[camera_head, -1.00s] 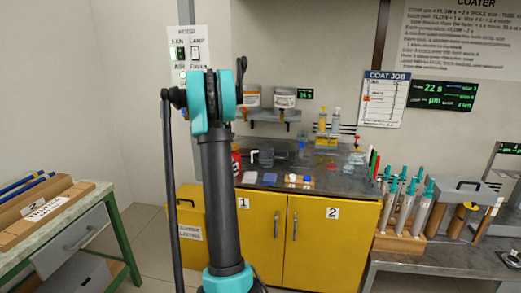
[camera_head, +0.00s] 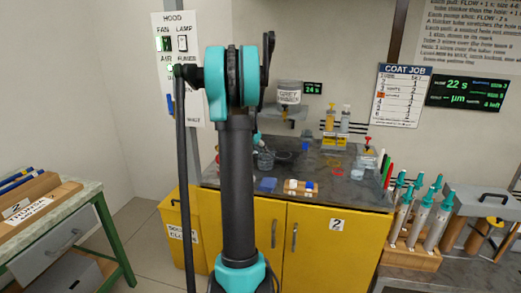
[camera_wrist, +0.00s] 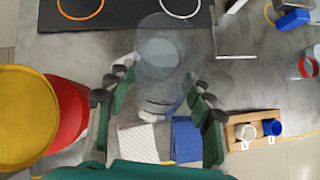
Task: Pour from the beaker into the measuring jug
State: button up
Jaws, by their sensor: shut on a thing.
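A clear beaker (camera_wrist: 165,62) stands between the fingers of my gripper (camera_wrist: 157,103) in the wrist view. The fingers are closed against its sides. Its see-through walls make any liquid level hard to tell. In the head view a greyish clear vessel (camera_head: 265,160) shows on the bench just right of my arm; I cannot tell whether it is the beaker or the measuring jug. My gripper is mostly hidden behind my arm in that view. I cannot make out the measuring jug as a separate thing in the wrist view.
In the wrist view a red container with a yellow top (camera_wrist: 25,115) is close on the left. A white pad (camera_wrist: 138,140), a blue pad (camera_wrist: 186,138) and a wooden block with small cups (camera_wrist: 253,130) lie near. A dark plate with rings (camera_wrist: 120,15) is beyond.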

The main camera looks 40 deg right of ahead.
jog(key=t+h, duration=0.1)
jog(key=r+h, duration=0.1)
jog(key=h, duration=0.1)
jog(key=a+r+t+h, duration=0.1)
jog(key=h, duration=0.1)
jog(key=shift+s+a+r+t, duration=0.1)
jog(key=shift+s+r+t, duration=0.05)
jog(key=shift+s+t, duration=0.15)
dwell(0.4)
